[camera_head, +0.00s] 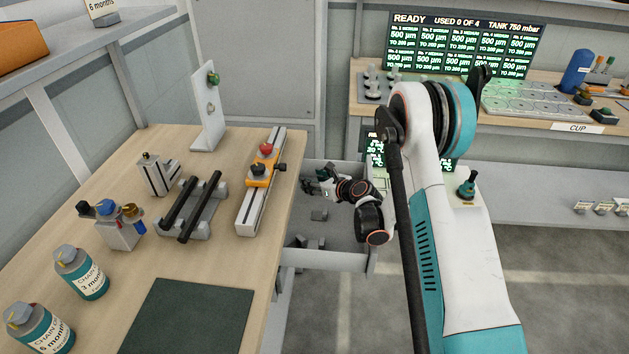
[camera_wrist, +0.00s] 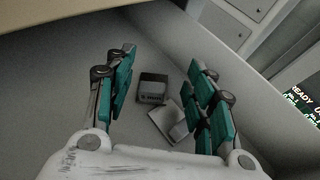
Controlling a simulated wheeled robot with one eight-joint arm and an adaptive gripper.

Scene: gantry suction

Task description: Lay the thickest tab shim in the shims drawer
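The open drawer (camera_head: 325,259) juts from the right side of the workbench, below its top. My gripper (camera_head: 310,186) is over the drawer. In the wrist view my gripper (camera_wrist: 163,62) has its teal-padded fingers wide apart, with nothing held between them. Below and between them, a dark grey labelled block (camera_wrist: 152,86) and a lighter flat piece (camera_wrist: 167,121) lie close together on the drawer floor (camera_wrist: 60,75). The label is too small to read. A small grey block (camera_head: 319,215) also shows in the drawer in the head view. I cannot tell which piece is the thickest shim.
The workbench (camera_head: 215,255) carries a rail fixture (camera_head: 261,185), a black-barred stand (camera_head: 190,212), a white upright plate (camera_head: 208,110) and labelled bottles (camera_head: 82,272). The drawer walls (camera_wrist: 215,60) rise beside my gripper. A second bench (camera_head: 545,122) with cups stands at the back right.

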